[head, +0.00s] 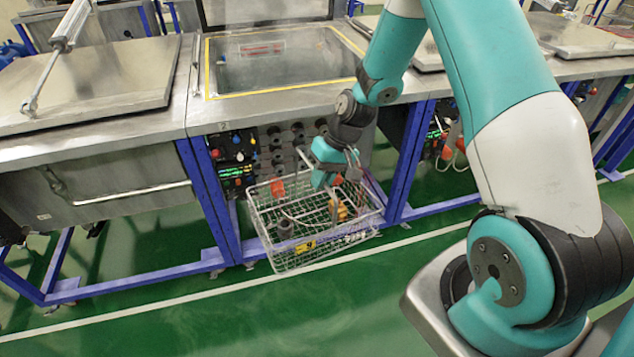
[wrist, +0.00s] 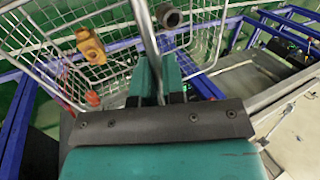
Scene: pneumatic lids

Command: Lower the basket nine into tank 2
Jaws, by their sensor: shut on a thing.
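The wire basket nine (head: 292,262) hangs from my gripper in front of the tank bench, above the green floor. It bears a yellow tag with a 9 and holds several small parts, among them orange and yellow ones. My gripper (head: 325,172) is shut on the basket's handle; the wrist view shows the fingers (wrist: 160,85) around the handle bar, with the basket (wrist: 208,45) beyond. Tank 2 (head: 285,65) is open at the top, with a yellow-edged rim and liquid inside. The basket is below and in front of that rim.
A closed metal lid (head: 95,80) covers the tank to the left, with a pneumatic cylinder (head: 60,55) on it. Another closed lid (head: 585,35) lies to the right. Blue frame legs (head: 215,200) and a control panel (head: 235,160) stand behind the basket. The front floor is clear.

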